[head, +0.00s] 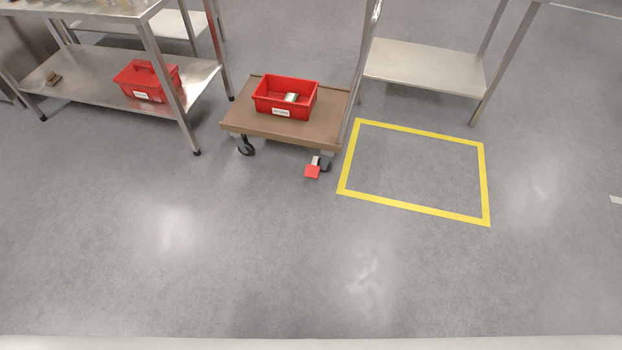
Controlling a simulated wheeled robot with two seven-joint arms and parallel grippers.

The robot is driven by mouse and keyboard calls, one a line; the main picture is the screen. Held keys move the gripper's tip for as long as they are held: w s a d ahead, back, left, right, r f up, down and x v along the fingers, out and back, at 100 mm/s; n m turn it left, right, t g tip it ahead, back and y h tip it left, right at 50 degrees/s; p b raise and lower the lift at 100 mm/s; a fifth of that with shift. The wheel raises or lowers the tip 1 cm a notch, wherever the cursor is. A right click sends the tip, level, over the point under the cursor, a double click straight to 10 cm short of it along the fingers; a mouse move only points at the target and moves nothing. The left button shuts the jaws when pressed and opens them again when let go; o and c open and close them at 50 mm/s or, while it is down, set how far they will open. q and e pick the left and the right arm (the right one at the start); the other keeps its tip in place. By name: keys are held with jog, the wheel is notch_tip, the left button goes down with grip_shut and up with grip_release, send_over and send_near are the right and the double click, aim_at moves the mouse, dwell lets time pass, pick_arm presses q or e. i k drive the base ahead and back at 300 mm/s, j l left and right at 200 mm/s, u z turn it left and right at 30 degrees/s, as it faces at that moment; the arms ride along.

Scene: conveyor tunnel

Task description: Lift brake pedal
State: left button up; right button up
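The red brake pedal (312,171) sticks out at the front right caster of a brown flatbed cart (240,118). It sits low, close to the floor, joined to the caster by a short pale metal piece. I cannot tell from this height whether it is tilted up or down. The cart has a metal handle post (362,65) at its right end. Neither of my grippers shows in the head view.
A red bin (267,103) with a small item inside stands on the cart. Steel tables stand left (100,75) and behind right (425,68); a red tote (135,85) is on the left shelf. A yellow floor rectangle (415,208) lies empty right of the cart. The front floor is clear.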

aim_at(312, 170)
jog(key=i+j, duration=0.35)
jog(key=j, duration=0.15)
jog(key=i+j, duration=0.35)
jog(key=j, duration=0.15)
jog(key=i+j, duration=0.7)
jog(key=j, duration=0.25)
